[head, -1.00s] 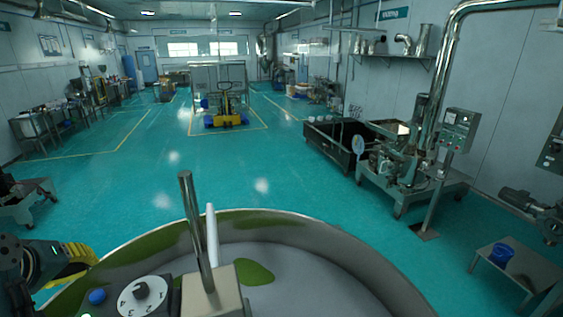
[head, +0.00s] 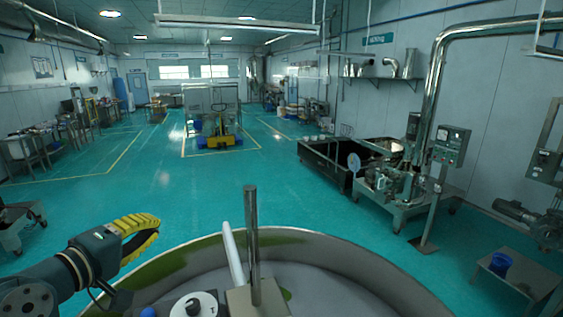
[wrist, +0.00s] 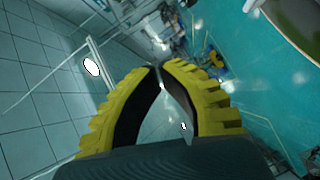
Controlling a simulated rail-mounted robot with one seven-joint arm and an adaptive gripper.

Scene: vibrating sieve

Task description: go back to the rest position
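My gripper (head: 152,222), with ribbed yellow fingers, is at the lower left of the head view, beside and above the left rim of the round vessel. In the wrist view its fingertips (wrist: 160,66) come together and hold nothing. The large round vessel (head: 385,285) fills the bottom of the head view, with green patches on its inner surface. Part of the vessel rim shows at the top right of the wrist view.
A dark tank (head: 325,165) and a machine with a control box (head: 450,145) stand at right. A blue cup (head: 500,264) sits on a low stand. The turquoise floor ahead is open.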

